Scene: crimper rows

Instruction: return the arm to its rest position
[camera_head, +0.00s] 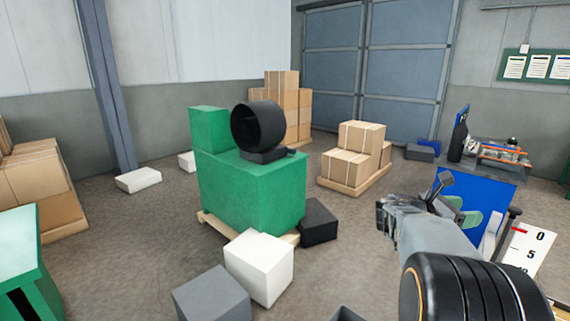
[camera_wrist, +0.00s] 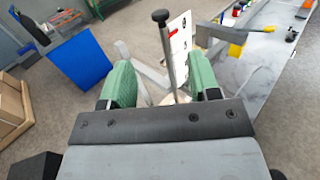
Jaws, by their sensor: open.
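My gripper (camera_wrist: 165,85) is open in the wrist view, with its two green finger pads well apart. Nothing is clamped between them. A thin grey rod with a black cap (camera_wrist: 161,16) shows in the gap between the pads; I cannot tell how far beyond them it stands. In the head view my gripper (camera_head: 464,212) is at the right, partly hidden by my own arm, with the green pads in front of a blue panel. My arm reaches out from the lower right corner.
A blue panel or box (camera_wrist: 80,60) and a white number board (camera_wrist: 180,38) are close to the gripper. A grey-topped table (camera_wrist: 285,62) is at the right of the wrist view.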

